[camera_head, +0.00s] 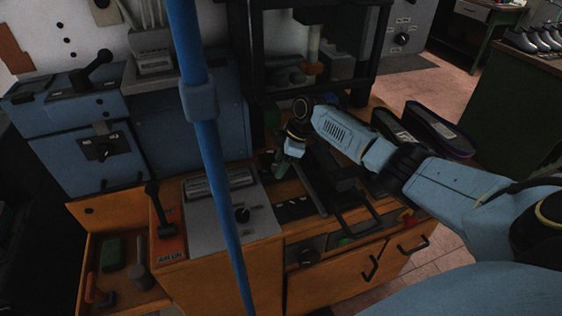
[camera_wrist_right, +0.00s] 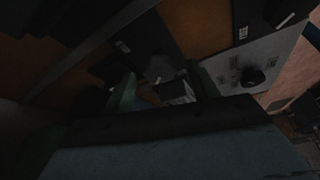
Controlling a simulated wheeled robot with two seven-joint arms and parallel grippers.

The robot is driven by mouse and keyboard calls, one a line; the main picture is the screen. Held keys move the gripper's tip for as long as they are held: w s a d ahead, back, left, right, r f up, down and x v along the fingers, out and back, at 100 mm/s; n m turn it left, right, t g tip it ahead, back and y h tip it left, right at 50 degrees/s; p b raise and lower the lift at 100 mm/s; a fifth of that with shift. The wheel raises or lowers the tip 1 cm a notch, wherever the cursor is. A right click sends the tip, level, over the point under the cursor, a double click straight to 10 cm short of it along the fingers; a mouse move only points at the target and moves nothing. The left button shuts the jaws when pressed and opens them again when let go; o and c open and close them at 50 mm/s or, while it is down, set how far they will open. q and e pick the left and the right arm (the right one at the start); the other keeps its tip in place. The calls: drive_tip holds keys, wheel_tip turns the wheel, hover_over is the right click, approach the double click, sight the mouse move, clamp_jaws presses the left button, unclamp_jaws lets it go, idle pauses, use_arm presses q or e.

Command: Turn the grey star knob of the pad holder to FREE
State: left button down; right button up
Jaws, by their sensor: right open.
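My right gripper (camera_head: 268,163) points down over the orange bench, left of the black press slide; its tips are small and dark in the head view. In the right wrist view the two green fingers (camera_wrist_right: 163,92) are apart. A dark grey, lobed shape that looks like the star knob (camera_wrist_right: 160,68) shows just beyond and between them. I cannot tell whether the fingers touch it, nor read its setting. A small pale label plate (camera_wrist_right: 178,91) lies beside it. In the head view the knob is not clearly visible near the gripper. My left gripper is not in view.
A blue pole (camera_head: 214,160) crosses the head view. An open drawer (camera_head: 118,303) holds tools.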

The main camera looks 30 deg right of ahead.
drive_tip(key=v, duration=0.7)
drive_tip(key=shift+r+p, duration=0.25)
drive_tip(key=shift+p, duration=0.05)
drive_tip(key=shift+s, duration=0.1)
idle(0.6)
